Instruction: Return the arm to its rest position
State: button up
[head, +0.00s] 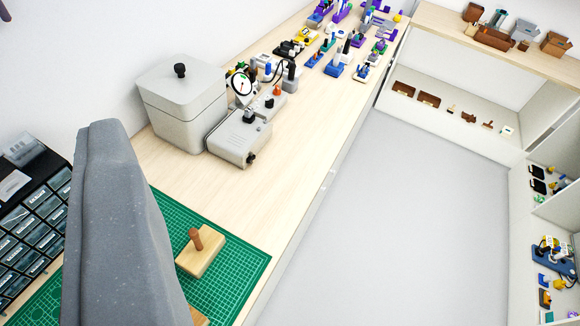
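A large grey, slightly rough shape, which looks like my gripper (108,135), rises from the bottom edge at the left of the head view. It stands in front of the green cutting mat and hides part of it. Its fingers cannot be told apart, so I cannot see whether it is open or shut, and no held object shows. A wooden block with a brown peg (201,258) sits on the green mat (240,262), just right of the grey shape. Another piece of light wood (200,317) shows partly at the bottom edge.
A grey lidded box (185,110) and a grey device with a dial gauge (240,140) stand on the wooden bench (300,150). Small coloured fixtures line its far end. A drawer organiser (30,235) is at left. Shelves (470,95) stand right; the grey floor (400,220) between is clear.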

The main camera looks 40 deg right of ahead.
dwell(0.3)
notch_tip(320, 180, down, 4)
jog(key=b, duration=0.4)
jog(key=shift+f+b, duration=0.25)
jog(key=shift+b, duration=0.05)
dwell(0.5)
